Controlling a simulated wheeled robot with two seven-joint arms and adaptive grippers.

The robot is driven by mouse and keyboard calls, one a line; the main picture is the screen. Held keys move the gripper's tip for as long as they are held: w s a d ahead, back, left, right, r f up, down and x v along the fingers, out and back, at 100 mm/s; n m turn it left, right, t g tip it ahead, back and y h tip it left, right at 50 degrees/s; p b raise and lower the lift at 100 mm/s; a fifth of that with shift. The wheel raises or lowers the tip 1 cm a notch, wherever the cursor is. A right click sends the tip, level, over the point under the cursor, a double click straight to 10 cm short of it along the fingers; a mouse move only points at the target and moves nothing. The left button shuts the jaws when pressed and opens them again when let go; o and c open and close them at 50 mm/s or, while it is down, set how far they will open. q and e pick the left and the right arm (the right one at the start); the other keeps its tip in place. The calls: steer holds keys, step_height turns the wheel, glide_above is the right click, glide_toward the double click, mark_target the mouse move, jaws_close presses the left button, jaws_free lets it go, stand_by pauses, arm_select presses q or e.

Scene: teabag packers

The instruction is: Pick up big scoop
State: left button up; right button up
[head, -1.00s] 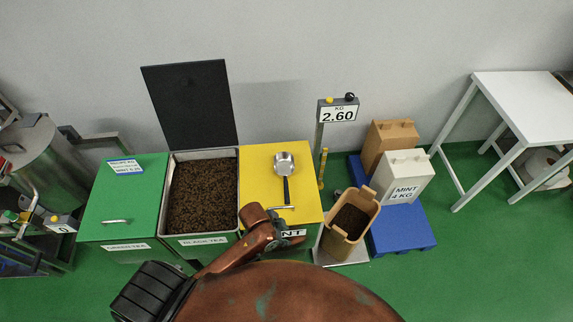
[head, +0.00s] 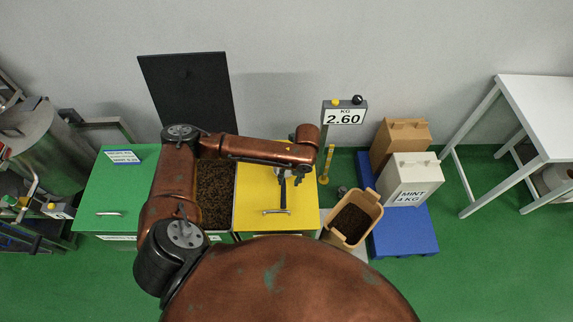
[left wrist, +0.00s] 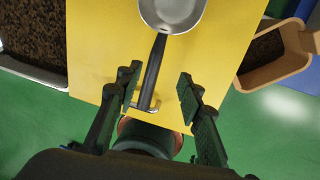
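The big scoop lies on the yellow lid (head: 262,195). In the left wrist view its metal bowl (left wrist: 172,12) is at the top and its dark handle (left wrist: 152,72) points down toward the lid's silver handle. In the head view my left arm covers most of it, and only the dark handle (head: 284,193) shows clearly. My left gripper (left wrist: 157,85) is open above the lid, its two fingers on either side of the scoop's handle, apart from it. The same gripper shows in the head view (head: 290,172), over the scoop. My right gripper is not in view.
A green bin (head: 112,195) and an open bin of dark tea (head: 215,190) stand left of the yellow lid. A bag of tea (head: 377,203) sits on the scale at right, with its display post (head: 344,115) behind. Blue pallet (head: 410,238) holds boxes.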

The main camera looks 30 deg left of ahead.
mark_target(284, 190)
arm_select(q)
steer(key=f, duration=0.2)
steer(key=s+a+f, duration=0.1)
steer(key=f, duration=0.2)
steer(key=s+f, duration=0.1)
steer(key=f, duration=0.1)
steer(key=shift+s+a+f, duration=0.15)
jaws_close()
stand_by(0.3)
